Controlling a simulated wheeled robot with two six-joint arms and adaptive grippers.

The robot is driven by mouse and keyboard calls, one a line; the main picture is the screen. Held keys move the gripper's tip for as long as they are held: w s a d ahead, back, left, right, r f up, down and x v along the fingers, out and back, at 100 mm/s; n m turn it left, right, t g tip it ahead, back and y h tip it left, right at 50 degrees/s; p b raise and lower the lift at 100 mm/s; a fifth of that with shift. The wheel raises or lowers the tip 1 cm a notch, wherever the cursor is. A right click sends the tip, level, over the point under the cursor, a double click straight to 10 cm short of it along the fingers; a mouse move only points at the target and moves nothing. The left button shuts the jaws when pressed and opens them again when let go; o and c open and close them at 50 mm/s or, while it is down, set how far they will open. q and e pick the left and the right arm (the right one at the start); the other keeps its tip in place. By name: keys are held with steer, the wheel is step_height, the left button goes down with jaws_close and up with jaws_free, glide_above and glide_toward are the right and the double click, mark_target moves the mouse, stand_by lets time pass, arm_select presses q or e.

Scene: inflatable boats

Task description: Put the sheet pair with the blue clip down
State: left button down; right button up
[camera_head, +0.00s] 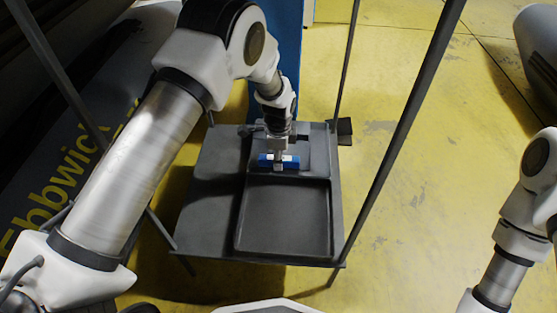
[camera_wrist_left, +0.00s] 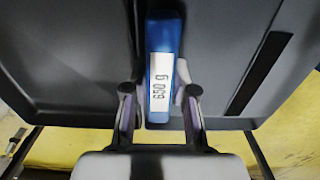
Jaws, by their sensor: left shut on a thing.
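A blue clip (camera_head: 265,161) with a white label is in the grip of my left gripper (camera_head: 279,163), over the back part of the dark table. In the left wrist view the clip (camera_wrist_left: 160,30) reads "650 g" and lies between the two fingers of the gripper (camera_wrist_left: 158,95). Dark grey flat surfaces lie around the clip; I cannot tell which are the sheet pair and which are table or tray. I cannot tell whether the held pair touches the surface below. My right gripper is out of view; only part of that arm shows at the right edge.
The dark grey table (camera_head: 207,195) carries a shallow rimmed tray (camera_head: 332,215), empty in its front part. Thin dark posts rise around the table. A blue column (camera_head: 289,60) stands behind it. Grey inflatable boats (camera_head: 70,130) lie at the left and upper right on a yellow floor (camera_head: 420,170).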

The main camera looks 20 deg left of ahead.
arm_select(q)
steer(key=shift+f, duration=0.65)
steer(key=c, duration=0.9)
jaws_free()
steer(key=shift+c, duration=0.2)
steer(key=shift+r, duration=0.3)
step_height(320, 180, up, 8)
steer(key=p, duration=0.4)
steer(key=shift+r, duration=0.15)
